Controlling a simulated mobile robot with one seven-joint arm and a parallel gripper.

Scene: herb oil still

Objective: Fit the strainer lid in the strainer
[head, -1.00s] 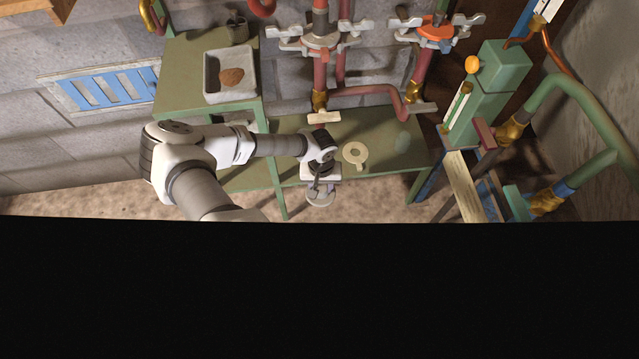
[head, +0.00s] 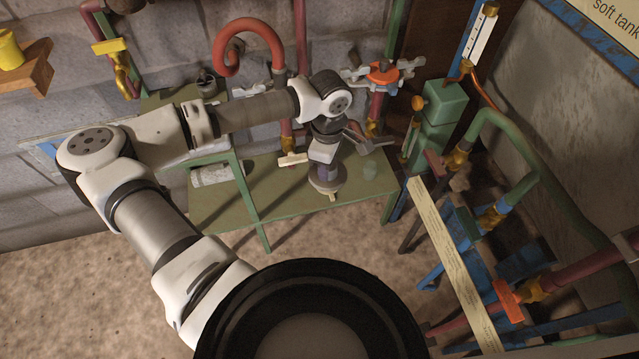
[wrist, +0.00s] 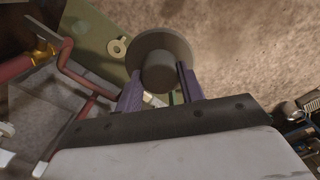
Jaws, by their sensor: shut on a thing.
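My gripper (head: 324,166) points down over the low green table. It is shut on the strainer lid (wrist: 160,62), a grey-brown disc with a thick round knob between the two purple fingers. The height gap cannot be told.
The green table (head: 270,200) has bare room left of my gripper. Red pipes and an orange-handled valve (head: 384,74) stand behind. A small cream plate (head: 293,159) is close by on the left. Green pipework (head: 520,135) and a slanted board (head: 450,260) lie right.

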